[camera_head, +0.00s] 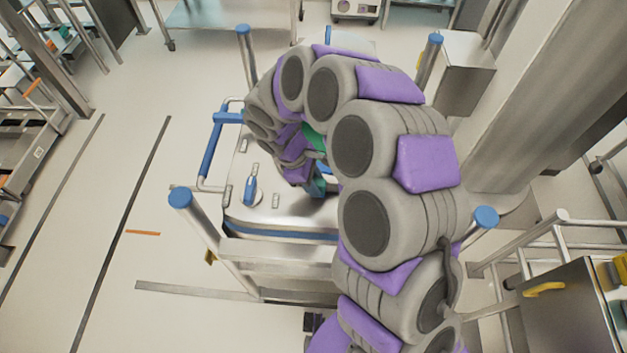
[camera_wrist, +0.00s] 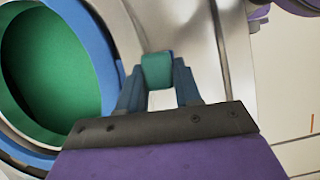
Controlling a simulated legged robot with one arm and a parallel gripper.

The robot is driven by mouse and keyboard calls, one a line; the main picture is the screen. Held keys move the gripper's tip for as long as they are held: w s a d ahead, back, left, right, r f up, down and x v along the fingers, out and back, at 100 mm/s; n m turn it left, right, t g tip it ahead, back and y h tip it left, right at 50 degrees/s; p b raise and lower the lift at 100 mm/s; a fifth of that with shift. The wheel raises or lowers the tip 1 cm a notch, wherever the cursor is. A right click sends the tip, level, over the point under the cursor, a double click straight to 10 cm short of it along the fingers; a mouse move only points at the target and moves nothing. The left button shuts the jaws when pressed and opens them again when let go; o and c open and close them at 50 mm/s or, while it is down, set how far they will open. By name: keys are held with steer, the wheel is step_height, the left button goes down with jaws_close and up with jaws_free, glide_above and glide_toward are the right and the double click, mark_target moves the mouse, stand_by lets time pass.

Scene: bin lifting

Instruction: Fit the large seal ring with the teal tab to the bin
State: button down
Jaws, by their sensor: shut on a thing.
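In the wrist view, my gripper (camera_wrist: 159,84) is shut on the teal tab (camera_wrist: 157,68), a small block between its two blue-grey fingertips. A blue ring (camera_wrist: 88,33) surrounds a round green face at the left of that view. I cannot tell whether the tab joins this blue ring. The steel bin (camera_head: 275,222) with a blue band stands in the middle of the head view. My arm curls over it and hides much of its top. A bit of teal (camera_head: 318,187) shows by the arm's end, low at the bin's top. The rest of the seal ring is hidden there.
The bin stands in a steel frame with blue-capped posts (camera_head: 180,198). A blue handle (camera_head: 212,145) stands at its left, and a blue latch (camera_head: 250,190) is on top. A steel column (camera_head: 520,110) is close on the right.

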steer(key=shift+s+f, duration=0.15)
steer(key=shift+f, duration=0.5)
stand_by(1.0)
steer(key=c, duration=1.1)
jaws_free()
steer(key=shift+o, duration=1.3)
steer(key=shift+w, duration=0.25)
steer(key=shift+o, duration=0.8)
steer(key=shift+s, duration=0.1)
steer(key=p+v, duration=0.2)
steer(key=v, duration=1.5)
steer(key=shift+r, duration=0.2)
steer(key=shift+a, duration=0.1)
